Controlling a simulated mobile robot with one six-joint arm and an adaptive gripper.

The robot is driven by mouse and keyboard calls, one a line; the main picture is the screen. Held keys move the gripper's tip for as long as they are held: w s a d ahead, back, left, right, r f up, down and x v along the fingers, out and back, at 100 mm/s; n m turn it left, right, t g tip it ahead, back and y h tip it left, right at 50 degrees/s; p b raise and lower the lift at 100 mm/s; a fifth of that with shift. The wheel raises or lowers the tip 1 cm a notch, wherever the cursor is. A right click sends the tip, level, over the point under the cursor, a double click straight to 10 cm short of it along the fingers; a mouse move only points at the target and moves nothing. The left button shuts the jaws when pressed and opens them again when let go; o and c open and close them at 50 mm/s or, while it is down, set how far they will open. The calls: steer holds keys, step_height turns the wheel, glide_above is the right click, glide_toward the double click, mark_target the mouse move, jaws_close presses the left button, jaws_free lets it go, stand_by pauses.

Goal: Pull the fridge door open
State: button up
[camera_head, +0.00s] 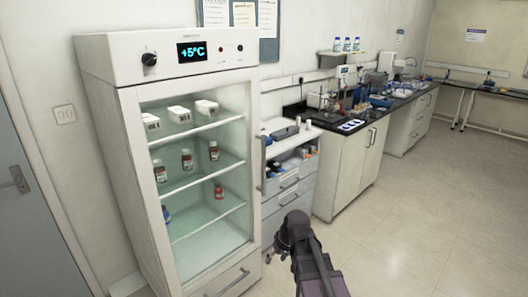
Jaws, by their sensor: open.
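The fridge (165,55) is a tall white cabinet at the left of the head view, with a display reading +5°C. Its glass-fronted door (133,150) looks shut. A grey vertical handle (263,163) runs along the door's right edge. Through the glass, several white boxes stand on the top shelf and bottles on the shelves below. My dark arm rises from the bottom edge, to the right of the fridge's lower part. Its jaws cannot be made out, and nothing of mine is seen touching the handle.
A drawer cabinet (290,190) stands right beside the fridge, close to the handle side. A lab bench (345,165) with equipment runs along the wall behind it. The tiled floor (430,220) at the right is clear. A grey room door (25,200) is at far left.

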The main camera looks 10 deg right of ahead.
steer(key=w+a+r+n+t+y+b, duration=0.1)
steer(key=w+r+n+t+y, duration=0.15)
steer(key=w, duration=0.95)
steer(key=w+r+n+t+y+b, duration=0.1)
steer(key=w+r+t+y, duration=0.25)
steer(key=w, duration=0.85)
steer(key=w+d+r+t, duration=0.2)
steer(key=w+d, duration=0.1)
steer(key=w, duration=0.2)
steer(key=w+d+r+t+h, duration=0.1)
steer(key=w+d+r+t, duration=0.2)
steer(key=w, duration=0.2)
steer(key=w+d+r+m+t+b, duration=0.1)
steer(key=w+d+r+t, duration=0.2)
steer(key=w, duration=0.3)
steer(key=shift+d+h, duration=0.3)
steer(key=shift+d, duration=0.2)
steer(key=shift+w+r, duration=0.1)
steer(key=x, duration=1.3)
steer(key=shift+w+a, duration=0.2)
steer(key=shift+w, duration=0.05)
